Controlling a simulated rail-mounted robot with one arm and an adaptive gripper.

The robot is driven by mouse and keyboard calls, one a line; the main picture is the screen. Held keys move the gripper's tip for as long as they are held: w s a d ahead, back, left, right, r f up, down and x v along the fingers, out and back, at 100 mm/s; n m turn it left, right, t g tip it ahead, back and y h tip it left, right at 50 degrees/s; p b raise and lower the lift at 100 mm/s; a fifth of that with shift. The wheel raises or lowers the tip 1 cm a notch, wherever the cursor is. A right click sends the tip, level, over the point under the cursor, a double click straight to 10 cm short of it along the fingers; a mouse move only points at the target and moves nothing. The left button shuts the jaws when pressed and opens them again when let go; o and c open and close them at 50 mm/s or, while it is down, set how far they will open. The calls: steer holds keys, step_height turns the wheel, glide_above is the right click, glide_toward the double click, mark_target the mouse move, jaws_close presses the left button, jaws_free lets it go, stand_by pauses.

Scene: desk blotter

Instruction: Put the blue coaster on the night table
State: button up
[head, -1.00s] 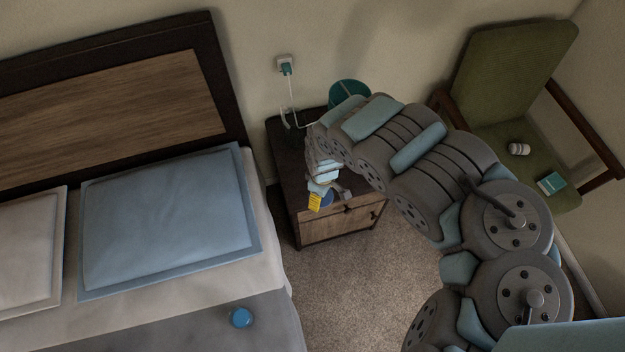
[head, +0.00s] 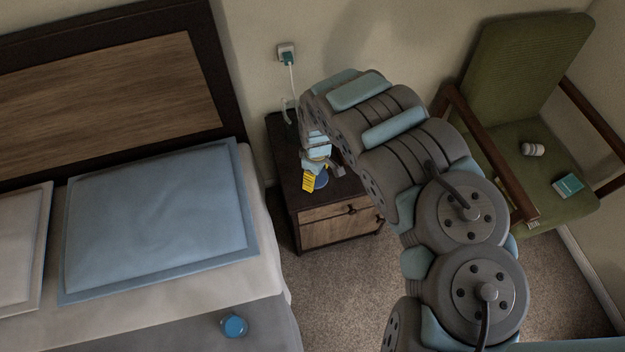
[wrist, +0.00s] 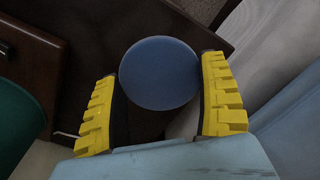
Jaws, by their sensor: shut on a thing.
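The blue coaster (wrist: 160,73) is a flat round disc between the yellow fingertips of my gripper (wrist: 163,100) in the wrist view. My gripper is shut on it by its edges. In the head view my gripper (head: 314,181) and the coaster (head: 321,182) are over the front part of the night table (head: 287,168), which has a dark top and wooden drawers. The table's dark top (wrist: 100,20) also lies behind the coaster in the wrist view. I cannot tell whether the coaster touches the top. My arm hides the back right of the table.
The bed with a blue pillow (head: 160,215) stands left of the night table, and a blue round object (head: 235,326) lies on it. A green chair (head: 525,85) stands at the right. A teal bin (wrist: 18,110) shows in the wrist view. A cord hangs from the wall outlet (head: 287,53).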

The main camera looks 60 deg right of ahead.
steer(key=f, duration=0.1)
steer(key=w+d+f+b, duration=0.1)
steer(key=w+d+f, duration=0.1)
steer(key=f, duration=0.1)
steer(key=shift+b, duration=0.4)
steer(key=shift+w+d+f, duration=0.15)
steer(key=shift+d+f, duration=0.05)
steer(key=shift+d, duration=0.15)
steer(key=shift+w+d+f+b, duration=0.15)
steer(key=shift+f+b, duration=0.5)
steer(key=shift+f, duration=1.1)
steer(key=shift+f, duration=0.1)
steer(key=o, duration=0.9)
steer(key=shift+r+p, duration=1.65)
steer(key=shift+r, duration=4.4)
